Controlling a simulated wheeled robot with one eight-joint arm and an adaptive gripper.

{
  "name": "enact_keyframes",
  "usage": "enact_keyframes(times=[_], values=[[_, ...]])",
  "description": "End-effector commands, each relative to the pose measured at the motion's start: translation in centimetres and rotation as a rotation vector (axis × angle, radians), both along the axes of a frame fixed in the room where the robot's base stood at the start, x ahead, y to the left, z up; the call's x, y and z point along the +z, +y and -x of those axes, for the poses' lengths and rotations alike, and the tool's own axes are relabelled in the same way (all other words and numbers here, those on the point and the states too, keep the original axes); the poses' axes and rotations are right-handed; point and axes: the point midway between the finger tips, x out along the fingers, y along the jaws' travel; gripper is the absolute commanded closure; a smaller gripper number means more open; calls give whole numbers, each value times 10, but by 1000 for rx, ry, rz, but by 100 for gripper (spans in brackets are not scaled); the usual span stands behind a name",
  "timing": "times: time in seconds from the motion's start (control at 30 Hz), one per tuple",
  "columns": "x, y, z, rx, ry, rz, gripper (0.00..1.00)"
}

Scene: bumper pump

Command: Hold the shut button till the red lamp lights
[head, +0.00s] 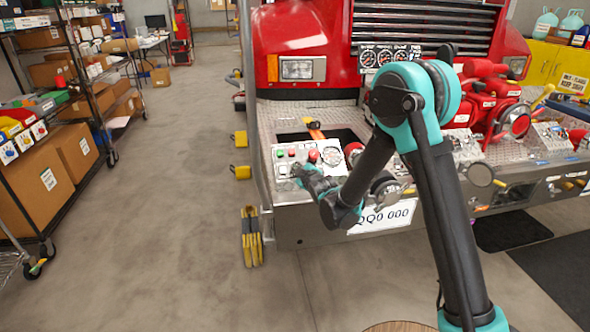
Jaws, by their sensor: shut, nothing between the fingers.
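A pale control panel (322,146) sits on the bumper deck of a red fire truck. It carries a small green round part (280,154), a small red one (292,152), a larger red knob (313,156) and a round dial (331,156). I cannot tell which of these is the shut button or the red lamp, or whether any lamp is lit. My gripper (297,170) is shut and empty at the panel's lower left part. It hides some of the panel. I cannot tell whether its tip touches a button.
Right of the panel are gauges (385,56), valves and a red pump (490,95) on the bumper. A vertical pole (247,100) and yellow-black blocks (251,236) stand at the bumper's left. Shelves with boxes (75,152) line the left. The floor between is clear.

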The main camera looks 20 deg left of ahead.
Motion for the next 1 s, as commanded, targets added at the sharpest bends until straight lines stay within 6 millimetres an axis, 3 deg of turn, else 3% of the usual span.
enact_keyframes(times=[0.63, 1.0], values=[[14, -4, 7, 0, 0, 0, 100], [42, -13, 22, 1, -1, 0, 100]])
